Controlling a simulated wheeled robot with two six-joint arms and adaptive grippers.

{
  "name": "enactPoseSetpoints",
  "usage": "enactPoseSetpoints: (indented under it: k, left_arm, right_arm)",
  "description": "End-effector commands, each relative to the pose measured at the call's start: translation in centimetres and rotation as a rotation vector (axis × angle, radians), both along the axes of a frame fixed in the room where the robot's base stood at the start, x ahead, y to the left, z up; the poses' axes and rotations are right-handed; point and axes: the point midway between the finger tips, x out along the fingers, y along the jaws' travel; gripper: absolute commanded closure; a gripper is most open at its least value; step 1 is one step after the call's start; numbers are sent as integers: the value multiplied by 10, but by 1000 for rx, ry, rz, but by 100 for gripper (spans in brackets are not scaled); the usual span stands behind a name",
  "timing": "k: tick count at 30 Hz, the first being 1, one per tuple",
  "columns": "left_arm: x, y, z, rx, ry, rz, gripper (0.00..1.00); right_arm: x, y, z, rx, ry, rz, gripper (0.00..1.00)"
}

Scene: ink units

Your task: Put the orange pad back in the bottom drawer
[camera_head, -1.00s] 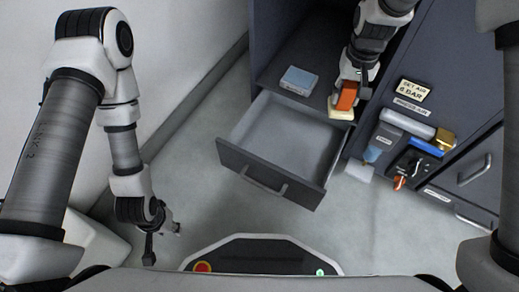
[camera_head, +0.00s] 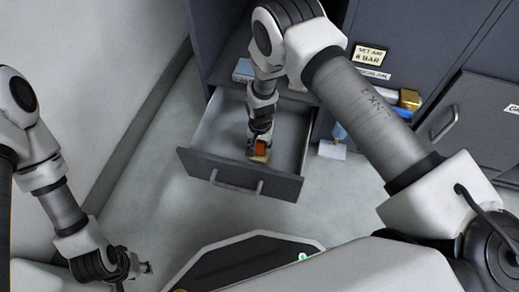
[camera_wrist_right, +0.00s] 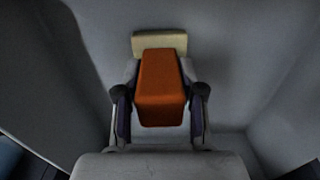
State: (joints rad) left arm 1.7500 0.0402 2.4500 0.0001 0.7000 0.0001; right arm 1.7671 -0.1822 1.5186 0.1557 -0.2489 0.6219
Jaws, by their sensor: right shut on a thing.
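The bottom drawer (camera_head: 209,158) is pulled open, with grey inner walls and a dark front. My right gripper (camera_head: 259,141) reaches down into it, near its front wall. It is shut on the orange pad (camera_wrist_right: 160,85), an orange block with a cream part beyond it. The orange pad also shows small in the head view (camera_head: 261,147). In the right wrist view the drawer's walls (camera_wrist_right: 70,60) stand on both sides. Whether the pad touches the drawer floor I cannot tell. My left gripper (camera_head: 146,268) is low at the left, apart from the drawer; its fingers are too small to read.
A blue box (camera_head: 243,70) lies on the shelf above the drawer. A closed drawer with a handle (camera_head: 443,124) is further right.

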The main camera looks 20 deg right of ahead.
Motion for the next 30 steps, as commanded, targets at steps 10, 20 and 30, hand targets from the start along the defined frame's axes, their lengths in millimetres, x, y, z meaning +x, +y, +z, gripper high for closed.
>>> enactPoseSetpoints:
  k: [10,20,30]
  left_arm:
    - [0,0,-5,0,-1,1,61]
    - [0,0,-4,0,-1,1,61]
    - [0,0,27,0,0,0,61]
  right_arm:
    - [1,0,-7,0,-1,0,100]
    - [1,0,-6,0,-1,0,36]
    - [2,0,42,1,-3,-1,36]
